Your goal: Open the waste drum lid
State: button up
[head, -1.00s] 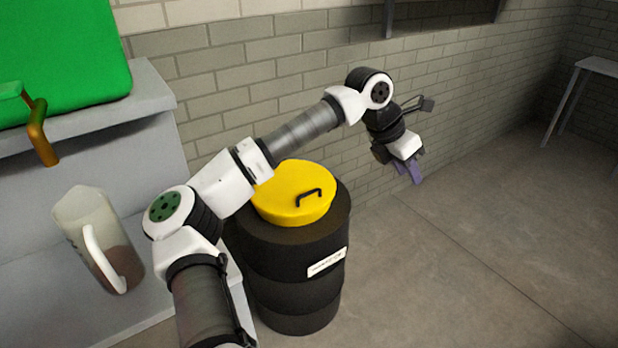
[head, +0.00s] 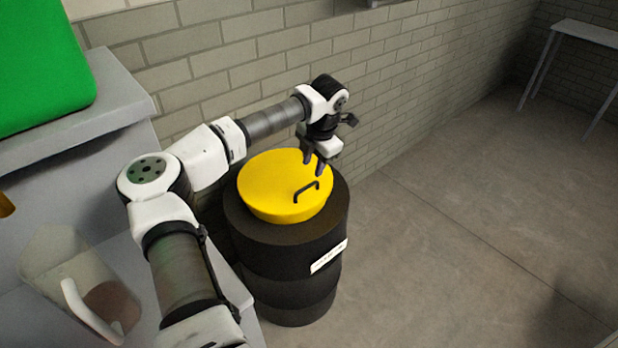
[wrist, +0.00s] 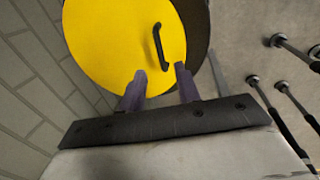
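The waste drum (head: 290,262) is black and stands upright on the floor, with a white label on its side. Its yellow lid (head: 265,185) lies on top, closed, and carries a small black handle (head: 306,191). My gripper (head: 313,170) points down just above the lid, near the handle, with its fingers apart and nothing between them. In the wrist view, the fingers (wrist: 158,80) are spread over the edge of the yellow lid (wrist: 105,45). The handle (wrist: 157,45) lies ahead of them, apart from both fingertips.
A grey ledge (head: 75,118) with a green box (head: 35,70) stands at the left. A translucent jug (head: 78,275) with a white handle is at the lower left. A brick wall (head: 400,100) runs behind the drum.

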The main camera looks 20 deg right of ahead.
aim_at(309, 185)
jog(key=f, duration=0.2)
jog(key=w+f, duration=0.1)
jog(key=f, duration=0.2)
jog(key=f+p, duration=0.1)
jog(key=f, duration=0.1)
jog(key=shift+w+a+f, duration=0.2)
jog(key=shift+a, duration=0.05)
jog(key=shift+c, duration=0.4)
grip_shut()
